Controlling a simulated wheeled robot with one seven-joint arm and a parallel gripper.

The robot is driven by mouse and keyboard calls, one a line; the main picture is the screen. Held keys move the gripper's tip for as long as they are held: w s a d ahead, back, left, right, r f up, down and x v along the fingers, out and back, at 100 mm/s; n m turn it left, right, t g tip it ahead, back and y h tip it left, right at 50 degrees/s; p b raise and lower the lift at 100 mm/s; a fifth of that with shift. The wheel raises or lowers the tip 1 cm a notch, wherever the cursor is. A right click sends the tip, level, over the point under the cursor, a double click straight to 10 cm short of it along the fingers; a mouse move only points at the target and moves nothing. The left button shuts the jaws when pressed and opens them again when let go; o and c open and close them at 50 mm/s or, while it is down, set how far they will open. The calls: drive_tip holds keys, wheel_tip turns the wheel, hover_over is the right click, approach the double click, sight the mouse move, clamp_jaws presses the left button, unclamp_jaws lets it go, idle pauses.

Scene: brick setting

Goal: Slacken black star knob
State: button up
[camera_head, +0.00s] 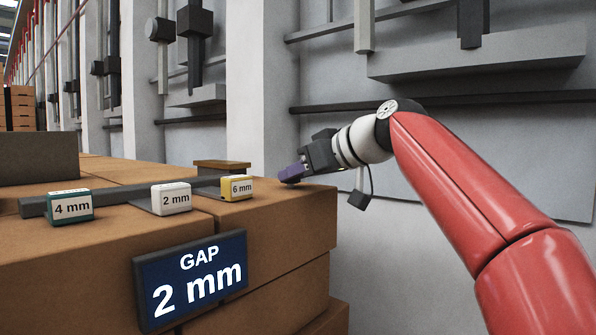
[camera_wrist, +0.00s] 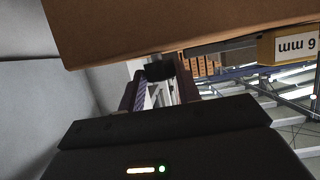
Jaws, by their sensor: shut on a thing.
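My gripper (camera_head: 291,172) has dark purple fingers and is at the right edge of the brown blocks, just right of the yellow block marked 6 mm (camera_head: 237,189). In the wrist view, my gripper (camera_wrist: 160,90) is shut on a small black piece, the black star knob (camera_wrist: 158,70), between its fingertips. The knob's star shape cannot be made out, and the fingers hide most of it in the head view. A long dark bar (camera_head: 118,194) runs behind the labelled blocks toward the knob.
A green block marked 4 mm (camera_head: 70,205) and a white block marked 2 mm (camera_head: 171,198) sit along the bar. A blue sign (camera_head: 190,280) on the front reads GAP 2 mm. A brown block (camera_wrist: 180,25) lies close above the fingers in the wrist view. A grey wall stands behind.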

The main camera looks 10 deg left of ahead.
drive_tip(key=shift+n+g, duration=0.3)
drive_tip(key=shift+g, duration=0.1)
drive_tip(key=o, duration=1)
drive_tip(key=shift+c, duration=0.2)
drive_tip(key=v, duration=0.7)
drive_tip(key=shift+s+d+b, duration=0.15)
drive_tip(key=shift+d+b, duration=0.2)
